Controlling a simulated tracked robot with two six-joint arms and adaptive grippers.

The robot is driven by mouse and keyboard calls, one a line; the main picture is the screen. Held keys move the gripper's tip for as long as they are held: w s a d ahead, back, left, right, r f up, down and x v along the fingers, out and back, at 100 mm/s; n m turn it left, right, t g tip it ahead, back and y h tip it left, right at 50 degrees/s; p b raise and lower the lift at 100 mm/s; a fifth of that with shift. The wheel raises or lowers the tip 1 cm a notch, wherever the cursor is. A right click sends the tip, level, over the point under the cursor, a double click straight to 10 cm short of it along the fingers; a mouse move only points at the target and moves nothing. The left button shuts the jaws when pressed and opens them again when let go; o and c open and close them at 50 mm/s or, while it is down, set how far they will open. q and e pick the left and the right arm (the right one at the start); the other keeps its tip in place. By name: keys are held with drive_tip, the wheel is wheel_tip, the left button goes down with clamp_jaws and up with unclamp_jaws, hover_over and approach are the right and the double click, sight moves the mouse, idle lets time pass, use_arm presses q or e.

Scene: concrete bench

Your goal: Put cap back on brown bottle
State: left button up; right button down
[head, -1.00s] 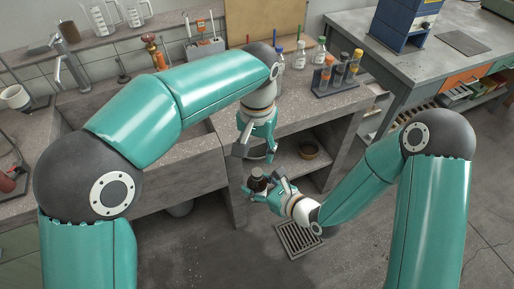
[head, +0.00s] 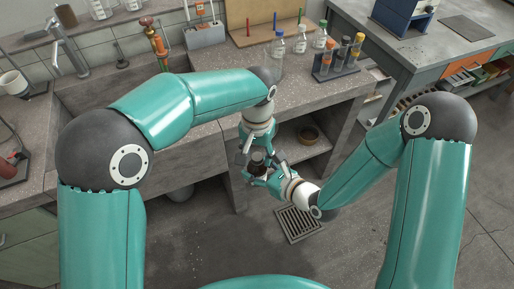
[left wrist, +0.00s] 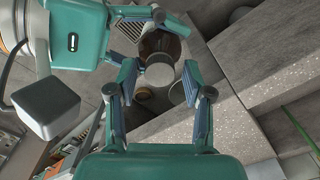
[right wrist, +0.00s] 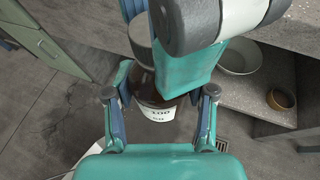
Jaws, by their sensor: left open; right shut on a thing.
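The brown bottle (head: 257,161) is upright in my right gripper (head: 262,178), which is shut on it in front of the bench. The right wrist view shows the brown bottle (right wrist: 148,93) and its white label between the fingers. A pale round cap (left wrist: 160,71) shows at the bottle's top in the left wrist view; I cannot tell how firmly it sits. My left gripper (head: 258,148) is directly above the bottle. In its wrist view the open fingers stand on both sides of the cap, apart from it. In the head view the fingers partly hide the bottle top.
A test-tube rack (head: 338,65) and several clear bottles stand on the bench behind. The floor around the drain grate (head: 299,224) is clear.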

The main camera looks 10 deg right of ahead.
use_arm(q)
clamp_jaws()
drive_tip(key=shift+m, duration=1.3)
drive_tip(key=shift+o, duration=0.3)
unclamp_jaws()
drive_tip(key=shift+r, duration=2.3)
